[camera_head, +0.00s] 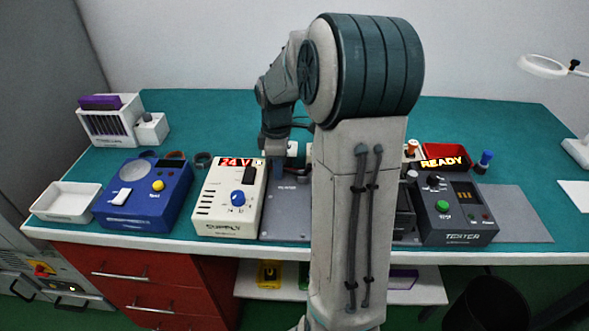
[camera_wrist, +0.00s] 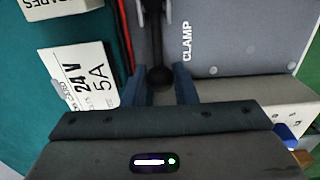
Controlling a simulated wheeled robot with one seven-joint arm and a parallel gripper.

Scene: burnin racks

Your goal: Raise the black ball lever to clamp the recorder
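The black ball lever (camera_wrist: 160,79) shows in the wrist view, with its dark rod running up the picture beside a plate lettered CLAMP (camera_wrist: 226,40). My gripper (camera_wrist: 160,84) has one blue finger on each side of the ball.
A cream 24 V supply box (camera_head: 228,196) stands left of my arm, with a blue box (camera_head: 142,193) and a white tray (camera_head: 68,202) further left. A dark tester (camera_head: 457,213) stands on the right. Green bench top (camera_head: 230,112) is clear at the back.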

